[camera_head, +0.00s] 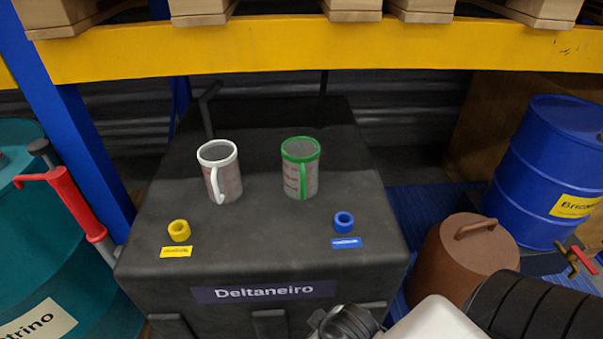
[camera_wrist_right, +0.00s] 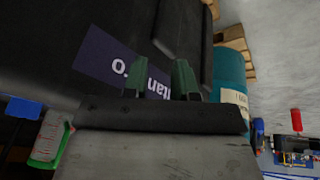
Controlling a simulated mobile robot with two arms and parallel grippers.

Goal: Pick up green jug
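The green jug (camera_head: 300,168) stands upright on the black box top (camera_head: 250,225), right of centre. It is a clear measuring jug with a green rim and a green handle facing me. In the right wrist view a green-rimmed jug (camera_wrist_right: 48,138) shows at the lower left, partly hidden behind my gripper body. My right gripper (camera_wrist_right: 159,82) has its two green fingers apart with nothing held between them, in front of the box's label side. In the head view its fingertips are hidden. My left gripper is not in view.
A white-rimmed jug (camera_head: 220,172) stands left of the green one. A yellow ring (camera_head: 179,231) and a blue ring (camera_head: 343,222) sit nearer the front edge. A yellow shelf beam (camera_head: 300,47) crosses behind and above. A brown canister (camera_head: 462,262) and blue drum (camera_head: 550,180) stand right.

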